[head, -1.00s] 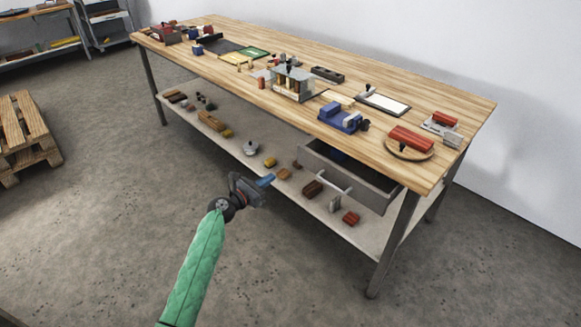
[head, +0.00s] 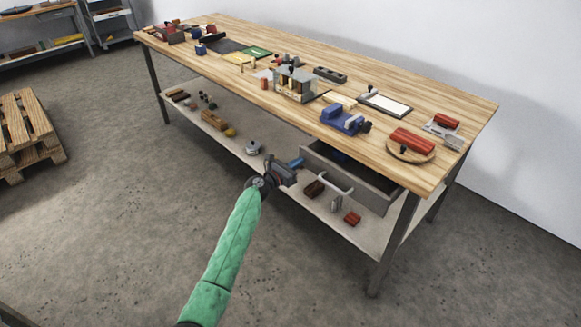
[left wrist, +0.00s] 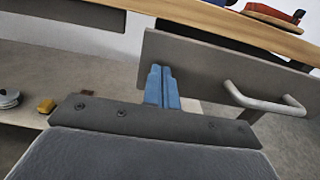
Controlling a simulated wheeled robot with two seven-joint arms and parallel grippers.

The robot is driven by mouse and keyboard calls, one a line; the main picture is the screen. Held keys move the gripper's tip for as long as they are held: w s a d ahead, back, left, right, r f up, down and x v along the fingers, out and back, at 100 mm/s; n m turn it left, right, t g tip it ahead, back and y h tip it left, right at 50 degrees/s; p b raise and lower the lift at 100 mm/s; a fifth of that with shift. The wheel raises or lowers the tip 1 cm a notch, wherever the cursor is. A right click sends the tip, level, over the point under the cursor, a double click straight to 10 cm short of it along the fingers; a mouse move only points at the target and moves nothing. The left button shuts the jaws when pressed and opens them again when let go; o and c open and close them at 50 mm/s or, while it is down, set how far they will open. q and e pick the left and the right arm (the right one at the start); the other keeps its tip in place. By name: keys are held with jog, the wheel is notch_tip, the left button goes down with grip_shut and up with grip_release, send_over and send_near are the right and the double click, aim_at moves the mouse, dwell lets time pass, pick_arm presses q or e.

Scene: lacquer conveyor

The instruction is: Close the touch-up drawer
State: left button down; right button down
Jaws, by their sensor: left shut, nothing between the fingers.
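The touch-up drawer (head: 373,186) is a grey drawer under the right part of the workbench top. It is pulled out, with its open top showing. Its front has a pale bar handle (head: 334,186), also seen at the right in the left wrist view (left wrist: 262,103). My left gripper (head: 298,162) is shut with empty blue fingers, near the left end of the drawer front. In the left wrist view the blue fingertips (left wrist: 161,70) overlap the grey drawer front (left wrist: 205,70), left of the handle. I cannot tell whether they touch it. My right gripper is not in view.
The wooden workbench top (head: 290,104) holds a blue vise (head: 343,120), a red piece on a round board (head: 411,140) and several other items. The lower shelf (head: 283,190) carries small loose parts below the drawer. A pallet (head: 27,130) lies at the left. The floor in front is clear.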

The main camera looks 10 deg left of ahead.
aim_at(316, 149)
pick_arm(q)
jog(key=shift+w+d, duration=0.2)
jog(key=shift+w, duration=0.05)
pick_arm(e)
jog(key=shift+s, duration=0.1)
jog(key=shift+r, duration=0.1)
